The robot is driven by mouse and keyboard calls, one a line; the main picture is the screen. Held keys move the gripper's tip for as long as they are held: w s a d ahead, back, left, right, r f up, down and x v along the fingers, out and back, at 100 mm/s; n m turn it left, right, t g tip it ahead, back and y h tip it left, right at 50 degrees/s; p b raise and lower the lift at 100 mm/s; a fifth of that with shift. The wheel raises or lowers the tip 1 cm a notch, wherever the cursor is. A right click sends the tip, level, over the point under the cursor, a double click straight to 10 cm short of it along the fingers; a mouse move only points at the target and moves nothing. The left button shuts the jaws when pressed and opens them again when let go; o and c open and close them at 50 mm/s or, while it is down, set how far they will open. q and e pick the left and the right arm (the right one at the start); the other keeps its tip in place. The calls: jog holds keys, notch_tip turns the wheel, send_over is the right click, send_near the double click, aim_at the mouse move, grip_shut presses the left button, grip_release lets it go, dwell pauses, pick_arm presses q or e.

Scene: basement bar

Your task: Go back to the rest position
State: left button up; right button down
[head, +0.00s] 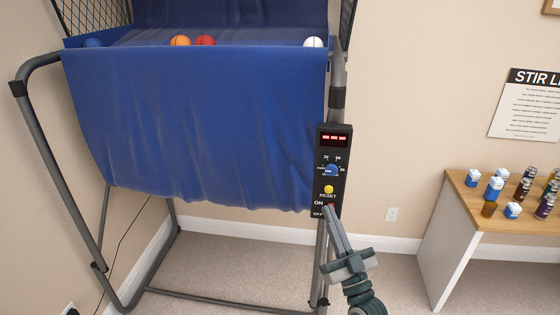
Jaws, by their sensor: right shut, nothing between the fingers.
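My right gripper (329,209) is shut and empty, with its fingers pointing up and to the left. Its tips are at the lower end of a black control panel (331,171) on the right post of an arcade ball game. I cannot tell whether they touch the panel. The panel has a red display (336,138), a blue dial (331,170), a yellow reset button (328,189) and an ON/OFF area at the bottom, partly hidden by the fingers. My left gripper is not in view.
The game's blue cloth (200,125) hangs from a grey frame (58,165). Orange (180,41), red (205,41) and white (313,42) balls lie along its top edge. A wooden-topped table (468,198) with several small cans and boxes stands at right. Carpet (395,280) between is clear.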

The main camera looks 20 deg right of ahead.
jog(key=shift+f, duration=0.1)
notch_tip(320, 180, down, 40)
jog(key=s+a+n+g+b, duration=0.1)
jog(key=s+a+g+b, duration=0.2)
jog(key=g, duration=0.6)
jog(key=s+a+f+g+b, duration=0.1)
jog(key=s+f+g, duration=0.1)
jog(key=s+f, duration=0.4)
jog(key=s+a+f+g+y, duration=0.1)
jog(key=s+f+g, duration=0.15)
jog(key=f, duration=0.65)
jog(key=s+a+f+g+b, duration=0.1)
jog(key=s+f+g, duration=0.1)
jog(key=s+f, duration=0.4)
jog(key=s+a+f+g+b, duration=0.1)
jog(key=s+f+g, duration=0.2)
jog(key=s+f, duration=0.3)
jog(key=s+a+f+n+g, duration=0.1)
jog(key=s+f, duration=0.6)
jog(key=s, duration=0.8)
jog(key=s+a+f+g+b, duration=0.1)
jog(key=s+f+g, duration=0.3)
jog(key=s, duration=0.7)
notch_tip(320, 180, down, 2)
jog(key=shift+s+a+f+g+h+b, duration=0.25)
jog(key=shift+s+a+g+h+b, duration=0.1)
jog(key=shift+a, duration=0.15)
